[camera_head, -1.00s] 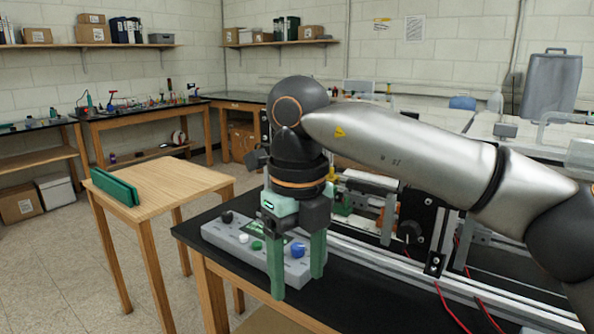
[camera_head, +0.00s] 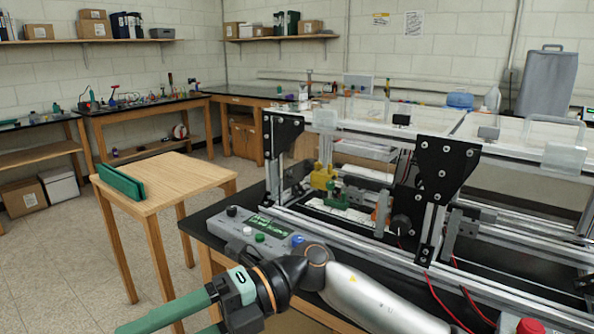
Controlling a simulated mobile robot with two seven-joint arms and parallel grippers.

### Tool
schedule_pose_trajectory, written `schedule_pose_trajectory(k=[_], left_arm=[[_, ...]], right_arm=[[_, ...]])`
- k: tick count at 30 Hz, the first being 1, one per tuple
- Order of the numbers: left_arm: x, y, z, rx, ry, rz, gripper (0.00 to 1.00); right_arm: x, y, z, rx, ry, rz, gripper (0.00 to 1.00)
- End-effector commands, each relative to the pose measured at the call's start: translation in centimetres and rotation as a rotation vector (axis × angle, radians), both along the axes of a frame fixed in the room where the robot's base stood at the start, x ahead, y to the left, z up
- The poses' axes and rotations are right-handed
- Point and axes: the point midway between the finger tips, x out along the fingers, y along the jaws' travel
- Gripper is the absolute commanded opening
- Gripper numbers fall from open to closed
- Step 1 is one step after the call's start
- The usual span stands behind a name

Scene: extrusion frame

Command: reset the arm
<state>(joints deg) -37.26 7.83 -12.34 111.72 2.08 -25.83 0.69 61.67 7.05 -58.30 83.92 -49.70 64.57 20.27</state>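My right arm comes in from the bottom right, low in front of the black bench. Its gripper (camera_head: 172,328) points to the lower left, over the floor in front of the bench. Its two green fingers stand apart with nothing seen between them; the lower one is partly cut off by the bottom edge. The grey control box (camera_head: 222,226) with a small green screen and black, white, green and blue knobs sits on the bench behind the arm, apart from the gripper. My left gripper is not in view.
An extrusion frame (camera_head: 436,180) with black plates and clear top panels fills the bench at the right. Red wires hang at its front. A small wooden table (camera_head: 185,175) with a green slotted holder (camera_head: 118,184) stands at the left. Open floor lies around that table.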

Motion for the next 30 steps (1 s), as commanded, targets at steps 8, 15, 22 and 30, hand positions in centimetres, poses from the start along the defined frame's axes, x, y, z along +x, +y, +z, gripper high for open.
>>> schedule_pose_trajectory(k=[8,15,22,30], left_arm=[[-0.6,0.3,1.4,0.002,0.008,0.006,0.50],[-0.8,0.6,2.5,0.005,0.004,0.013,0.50],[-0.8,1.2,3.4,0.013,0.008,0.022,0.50],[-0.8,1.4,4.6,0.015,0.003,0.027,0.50]], right_arm=[[5.3,-2.2,2.7,0.398,0.531,-0.335,0.69],[12.0,-8.6,-2.5,0.581,0.990,-0.733,0.69],[13.8,-16.9,-14.0,0.602,1.416,-1.164,0.69],[5.8,-26.7,-29.5,0.429,1.869,-1.664,0.69]])
